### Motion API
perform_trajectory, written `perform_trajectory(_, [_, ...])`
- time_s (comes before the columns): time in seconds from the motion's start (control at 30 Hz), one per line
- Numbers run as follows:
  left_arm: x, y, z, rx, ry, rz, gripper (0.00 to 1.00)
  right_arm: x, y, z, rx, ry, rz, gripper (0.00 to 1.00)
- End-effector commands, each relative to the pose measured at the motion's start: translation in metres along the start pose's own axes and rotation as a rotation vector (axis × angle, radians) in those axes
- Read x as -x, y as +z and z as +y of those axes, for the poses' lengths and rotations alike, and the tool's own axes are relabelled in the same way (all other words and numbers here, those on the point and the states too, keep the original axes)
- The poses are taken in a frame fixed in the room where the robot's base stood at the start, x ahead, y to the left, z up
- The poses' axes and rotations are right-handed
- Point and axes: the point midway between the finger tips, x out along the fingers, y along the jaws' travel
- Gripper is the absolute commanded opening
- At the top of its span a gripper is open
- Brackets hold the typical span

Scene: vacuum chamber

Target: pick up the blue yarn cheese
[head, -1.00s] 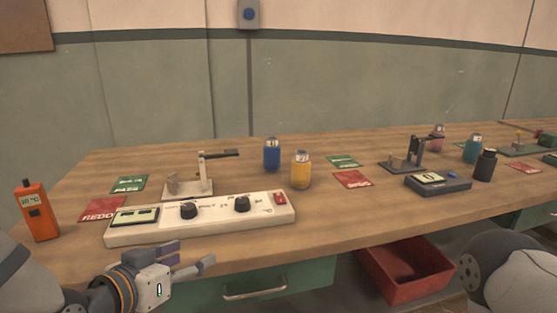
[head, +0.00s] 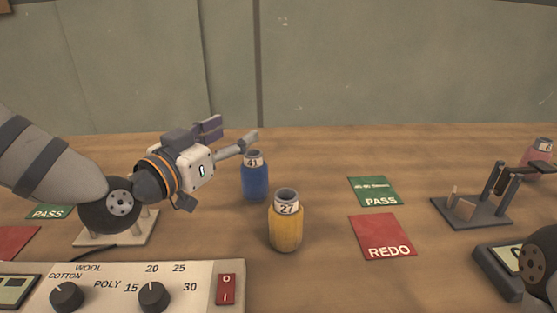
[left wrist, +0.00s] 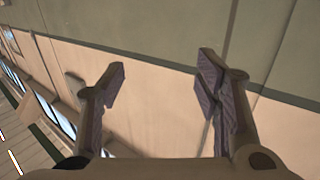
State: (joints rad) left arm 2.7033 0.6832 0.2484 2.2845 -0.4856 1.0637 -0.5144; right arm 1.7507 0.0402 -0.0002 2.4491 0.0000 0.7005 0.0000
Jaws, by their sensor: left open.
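The blue yarn cheese (head: 255,181) stands upright on the workbench, with a white top marked 41. My left gripper (head: 230,135) is up and to its left in the head view, with its fingers spread and nothing between them. The lower fingertip appears right by the cheese's top rim; I cannot tell whether they touch. In the left wrist view the open fingers (left wrist: 160,80) face the wall, and no cheese shows there. My right gripper is out of view.
A yellow yarn cheese (head: 285,229) marked 27 stands close in front. A green PASS card (head: 374,190) and a red REDO card (head: 381,238) lie to the right. A control box (head: 195,292) is at front left, a small stand (head: 478,210) at right, a pink cheese (head: 540,152) farther right.

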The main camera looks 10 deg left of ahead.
Motion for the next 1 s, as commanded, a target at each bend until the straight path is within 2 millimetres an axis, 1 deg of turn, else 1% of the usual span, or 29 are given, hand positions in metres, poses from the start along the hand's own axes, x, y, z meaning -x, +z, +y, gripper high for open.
perform_trajectory(0.07, [0.0,0.003,-0.001,0.0,-0.001,0.004,0.58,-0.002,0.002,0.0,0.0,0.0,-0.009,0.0])
perform_trajectory(0.13, [-0.001,0.019,-0.001,0.003,-0.001,-0.003,0.58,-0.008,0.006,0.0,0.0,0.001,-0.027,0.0])
perform_trajectory(0.2, [-0.001,0.043,-0.001,0.004,-0.001,-0.009,0.58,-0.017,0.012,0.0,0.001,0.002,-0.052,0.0])
perform_trajectory(0.3, [-0.001,0.07,-0.001,0.005,-0.002,-0.009,0.58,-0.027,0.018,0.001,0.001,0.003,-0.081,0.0])
perform_trajectory(0.4, [-0.001,0.087,-0.001,0.002,-0.002,-0.004,0.58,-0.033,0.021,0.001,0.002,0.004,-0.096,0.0])
perform_trajectory(0.57, [-0.02,0.08,-0.001,-0.003,-0.001,0.007,0.58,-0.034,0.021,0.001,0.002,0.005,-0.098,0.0])
perform_trajectory(0.7, [-0.051,0.081,0.0,-0.004,0.0,0.005,0.58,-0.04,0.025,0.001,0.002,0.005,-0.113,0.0])
perform_trajectory(0.8, [-0.068,0.08,-0.001,-0.003,-0.001,0.005,0.58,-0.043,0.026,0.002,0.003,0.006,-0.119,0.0])
perform_trajectory(0.9, [-0.075,0.078,0.0,-0.001,0.0,0.006,0.58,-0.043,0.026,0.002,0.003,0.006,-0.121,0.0])
perform_trajectory(1.0, [-0.076,0.077,-0.001,-0.001,0.0,0.007,0.58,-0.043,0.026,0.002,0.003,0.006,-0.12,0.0])
